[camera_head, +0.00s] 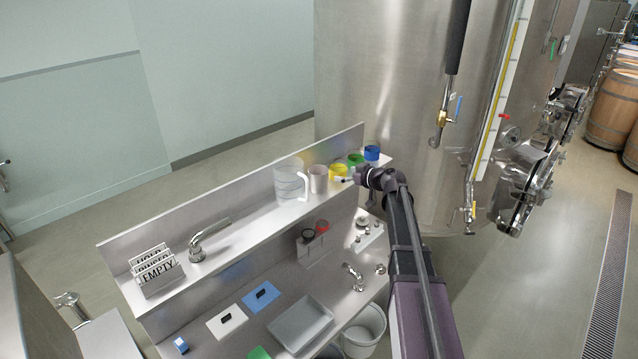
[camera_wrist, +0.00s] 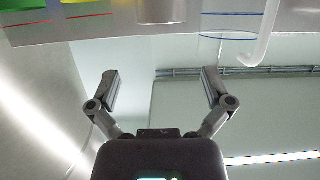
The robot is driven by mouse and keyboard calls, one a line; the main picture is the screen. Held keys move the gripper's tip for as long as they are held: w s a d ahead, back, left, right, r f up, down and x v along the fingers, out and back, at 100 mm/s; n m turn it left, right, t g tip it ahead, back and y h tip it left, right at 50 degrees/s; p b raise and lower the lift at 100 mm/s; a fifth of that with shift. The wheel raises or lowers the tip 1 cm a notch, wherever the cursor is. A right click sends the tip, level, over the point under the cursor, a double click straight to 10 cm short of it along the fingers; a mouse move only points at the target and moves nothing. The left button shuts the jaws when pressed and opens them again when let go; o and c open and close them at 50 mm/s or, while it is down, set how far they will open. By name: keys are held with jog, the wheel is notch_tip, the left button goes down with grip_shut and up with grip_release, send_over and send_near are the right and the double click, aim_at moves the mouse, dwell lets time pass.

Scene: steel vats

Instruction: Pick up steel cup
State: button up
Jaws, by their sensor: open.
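The steel cup (camera_head: 318,180) stands on the upper shelf, between the clear pitcher (camera_head: 289,178) and the yellow cup (camera_head: 338,171). In the wrist view the steel cup (camera_wrist: 161,11) is cut off by the top edge, roughly in line with the gap between my fingers. My gripper (camera_wrist: 160,76) is open with nothing between its fingers, and the cup lies beyond the fingertips. In the head view my gripper (camera_head: 347,181) is at the shelf's front, right of the steel cup and by the yellow cup. Its fingers are hard to make out there.
A green cup (camera_head: 355,160) and a blue cup (camera_head: 371,152) stand farther along the shelf. The pitcher's white handle (camera_head: 303,186) reaches close to the steel cup. A back panel (camera_head: 230,195) rises behind the shelf. A faucet (camera_head: 209,238) and label signs (camera_head: 157,270) occupy its left part.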

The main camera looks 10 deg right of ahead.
jog(key=b, duration=0.2)
send_near(312, 168)
jog(key=shift+w+a+f, duration=0.35)
jog(key=shift+w+f, duration=0.1)
jog(key=shift+w, duration=0.15)
jog(key=shift+b+x, duration=0.95)
jog(key=shift+x, duration=1.65)
jog(key=shift+a, duration=0.1)
jog(key=c, duration=0.8)
jog(key=shift+c, duration=0.2)
jog(key=shift+r, duration=0.15)
notch_tip(312, 168, up, 10)
jog(key=p, duration=1)
jog(key=shift+f, duration=0.2)
